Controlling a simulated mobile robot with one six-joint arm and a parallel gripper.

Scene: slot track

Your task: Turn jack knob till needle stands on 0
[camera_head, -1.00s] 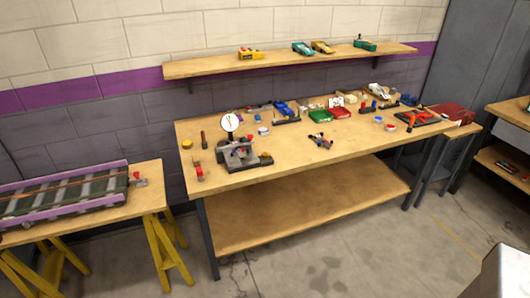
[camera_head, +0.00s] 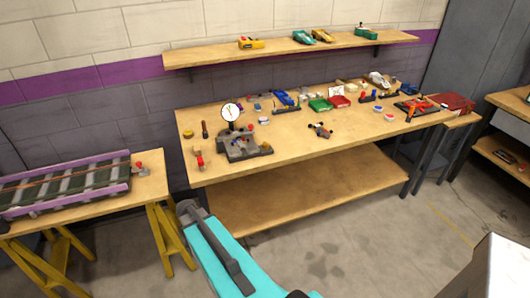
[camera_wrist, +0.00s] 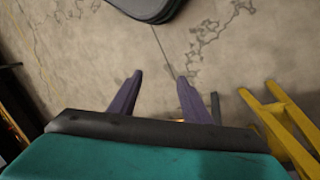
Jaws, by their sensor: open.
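A round white dial (camera_head: 230,111) with a dark rim and a needle stands upright over a grey jack fixture (camera_head: 243,147) at the left part of the workbench in the head view. The needle's reading is too small to tell, and I cannot make out the jack knob. My gripper (camera_wrist: 157,95) shows in the wrist view with its two dark fingers apart and nothing between them, above the concrete floor. In the head view my teal arm reaches up from the bottom, in front of the bench and below the fixture.
The wooden workbench (camera_head: 300,150) has a lower shelf. A red-topped part (camera_head: 200,162) and a dark-handled tool (camera_head: 205,129) lie left of the fixture. A purple-railed track table (camera_head: 150,190) on yellow trestles stands at left. Open floor lies in front.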

